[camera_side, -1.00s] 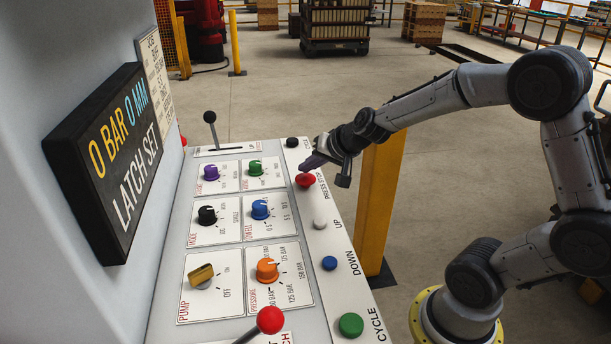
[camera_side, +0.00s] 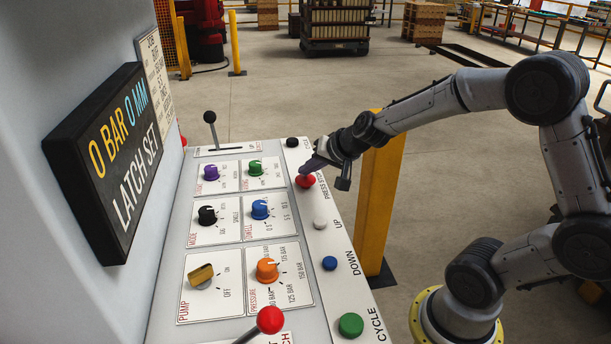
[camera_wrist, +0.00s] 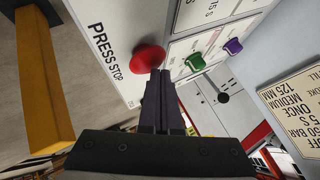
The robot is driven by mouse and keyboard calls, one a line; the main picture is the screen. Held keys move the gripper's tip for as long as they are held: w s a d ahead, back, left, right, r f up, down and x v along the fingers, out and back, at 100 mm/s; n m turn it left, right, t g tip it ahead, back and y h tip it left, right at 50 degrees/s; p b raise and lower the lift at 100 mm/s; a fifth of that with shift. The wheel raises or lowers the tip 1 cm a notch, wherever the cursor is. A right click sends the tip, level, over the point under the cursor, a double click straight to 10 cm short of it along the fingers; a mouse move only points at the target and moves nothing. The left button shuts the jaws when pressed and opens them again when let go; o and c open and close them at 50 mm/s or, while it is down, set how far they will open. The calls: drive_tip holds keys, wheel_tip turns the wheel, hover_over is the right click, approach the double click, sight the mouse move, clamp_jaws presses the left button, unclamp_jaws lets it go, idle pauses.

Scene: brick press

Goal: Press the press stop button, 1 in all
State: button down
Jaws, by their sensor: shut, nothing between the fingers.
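The red press stop button (camera_side: 305,181) sits on the white strip at the right edge of the panel, beside the label "PRESS STOP". It also shows in the wrist view (camera_wrist: 148,58), just past my fingertips. My gripper (camera_side: 306,172) is shut and empty, with its tips at the button's upper part. In the wrist view the shut fingers (camera_wrist: 160,74) overlap the button's lower right edge. I cannot tell whether they touch it or whether it is pushed in. The display (camera_side: 112,160) reads "0 BAR 0 MM" and "LATCH SET".
Below on the strip are a grey up button (camera_side: 320,223), a blue down button (camera_side: 329,263) and a green cycle button (camera_side: 351,325). A black button (camera_side: 292,142) is above. Several knobs and a red-balled lever (camera_side: 270,320) stand to the left. A yellow post (camera_side: 378,210) is at right.

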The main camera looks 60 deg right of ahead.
sight(308, 179)
drive_tip(key=shift+f, duration=0.25)
drive_tip(key=shift+r, duration=0.1)
idle(0.3)
drive_tip(key=shift+r, duration=0.85)
drive_tip(key=shift+r, duration=0.1)
drive_tip(key=shift+r, duration=2.4)
